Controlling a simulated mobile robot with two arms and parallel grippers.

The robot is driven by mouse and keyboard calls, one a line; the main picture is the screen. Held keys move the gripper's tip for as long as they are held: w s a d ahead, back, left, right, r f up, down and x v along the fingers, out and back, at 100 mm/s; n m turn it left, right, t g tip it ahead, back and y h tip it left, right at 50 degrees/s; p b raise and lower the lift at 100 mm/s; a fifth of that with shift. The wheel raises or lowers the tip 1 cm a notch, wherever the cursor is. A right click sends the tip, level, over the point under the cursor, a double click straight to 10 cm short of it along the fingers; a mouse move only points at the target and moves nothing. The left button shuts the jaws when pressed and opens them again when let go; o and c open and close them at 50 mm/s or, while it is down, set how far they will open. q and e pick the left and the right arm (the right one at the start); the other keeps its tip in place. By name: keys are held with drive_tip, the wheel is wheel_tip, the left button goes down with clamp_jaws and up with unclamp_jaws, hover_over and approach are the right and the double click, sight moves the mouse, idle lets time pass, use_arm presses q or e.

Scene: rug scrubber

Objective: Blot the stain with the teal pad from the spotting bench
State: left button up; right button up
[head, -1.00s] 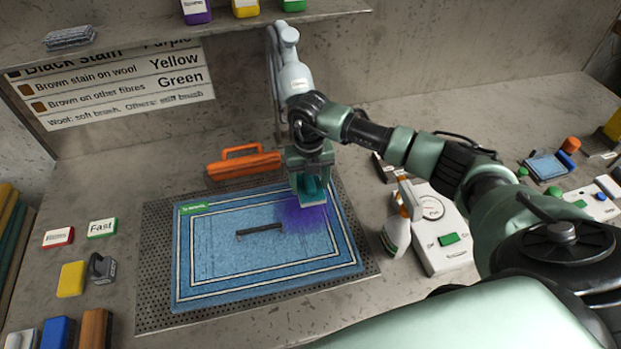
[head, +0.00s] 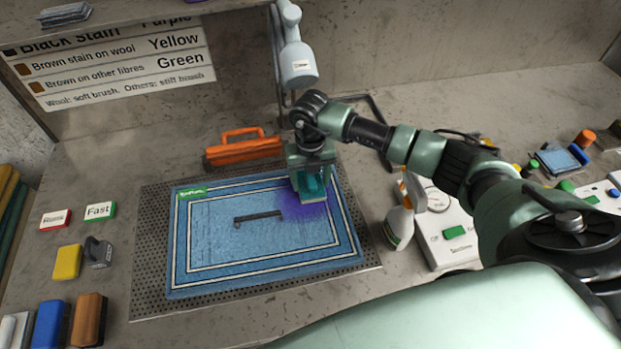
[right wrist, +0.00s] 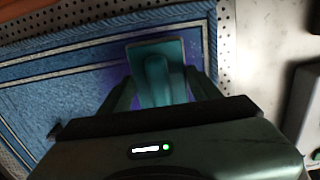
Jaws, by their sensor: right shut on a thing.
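The blue rug (head: 218,235) with white border lines lies on a perforated grey mat (head: 152,255). A purple patch (head: 303,212) shows on the rug's right part, next to a dark bar-shaped mark (head: 258,217). My right gripper (head: 310,180) is shut on the teal pad (head: 312,190) at the rug's right side, over the upper right of the purple patch. The pad also shows between the fingers in the right wrist view (right wrist: 158,62). I cannot tell whether the pad touches the rug. My left gripper is not in view.
An orange-handled tool (head: 243,147) lies behind the rug. A spray bottle (head: 399,222) and a white device (head: 450,228) stand right of it. A yellow sponge (head: 67,262), blue block (head: 50,325) and brown brush (head: 89,320) lie at the left. A wall sign (head: 120,70) lists stain colours.

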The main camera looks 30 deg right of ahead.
drive_tip(key=shift+f+b, duration=0.55)
drive_tip(key=shift+f, duration=0.1)
drive_tip(key=shift+s+f, duration=0.25)
idle(3.3)
drive_tip(key=shift+r, duration=0.1)
idle(0.4)
